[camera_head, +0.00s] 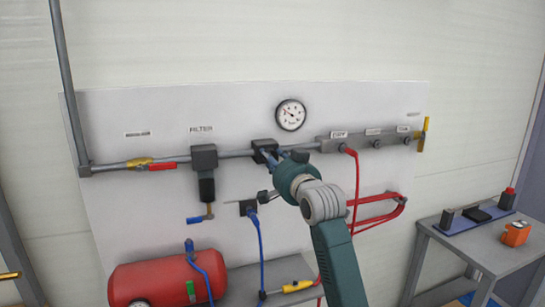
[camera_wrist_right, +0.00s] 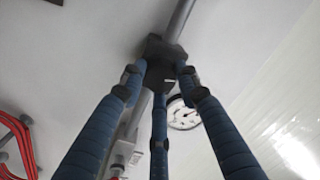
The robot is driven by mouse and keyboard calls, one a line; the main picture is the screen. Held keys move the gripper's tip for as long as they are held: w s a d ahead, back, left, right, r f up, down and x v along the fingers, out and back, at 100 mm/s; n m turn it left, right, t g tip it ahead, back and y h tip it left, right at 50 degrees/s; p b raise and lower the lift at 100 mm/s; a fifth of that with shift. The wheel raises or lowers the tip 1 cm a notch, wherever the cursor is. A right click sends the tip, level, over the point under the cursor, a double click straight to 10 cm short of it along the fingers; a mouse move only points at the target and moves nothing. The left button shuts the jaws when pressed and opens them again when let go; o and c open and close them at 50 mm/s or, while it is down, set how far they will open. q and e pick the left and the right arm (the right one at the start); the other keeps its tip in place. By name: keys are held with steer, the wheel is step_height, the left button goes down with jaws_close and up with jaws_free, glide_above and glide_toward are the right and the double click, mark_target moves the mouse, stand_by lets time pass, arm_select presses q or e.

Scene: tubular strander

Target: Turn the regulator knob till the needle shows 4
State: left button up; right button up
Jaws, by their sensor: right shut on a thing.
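The regulator (camera_head: 263,146) is a dark block on the grey pipe of the white panel. Its dark knob (camera_wrist_right: 160,77) shows in the right wrist view, between my fingers. My right gripper (camera_head: 274,157) reaches up to the regulator from below right, and its blue fingers are shut on the knob; it also shows in the right wrist view (camera_wrist_right: 158,80). The round white gauge (camera_head: 291,115) hangs above and right of the regulator; part of it shows behind a finger in the right wrist view (camera_wrist_right: 183,117). Its needle seems to point up and left; the figures are too small to read. My left gripper is out of view.
A filter (camera_head: 205,160) and a yellow-and-red valve (camera_head: 150,164) sit left on the pipe. A manifold (camera_head: 365,141) with a red hose (camera_head: 355,185) is on the right. A red tank (camera_head: 160,282) stands below left, and a grey table (camera_head: 480,245) at right.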

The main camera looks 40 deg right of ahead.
steer(key=shift+s+d+r+m, duration=0.15)
steer(key=shift+d+r+m, duration=0.05)
steer(key=shift+r+m, duration=0.35)
steer(key=o, duration=1.1)
steer(key=shift+o, duration=0.3)
steer(key=shift+f, duration=0.3)
steer(key=shift+s+a+f, duration=0.1)
steer(key=shift+s+a, duration=0.05)
steer(key=shift+s, duration=0.15)
steer(key=v, duration=1.1)
steer(key=shift+s, duration=0.2)
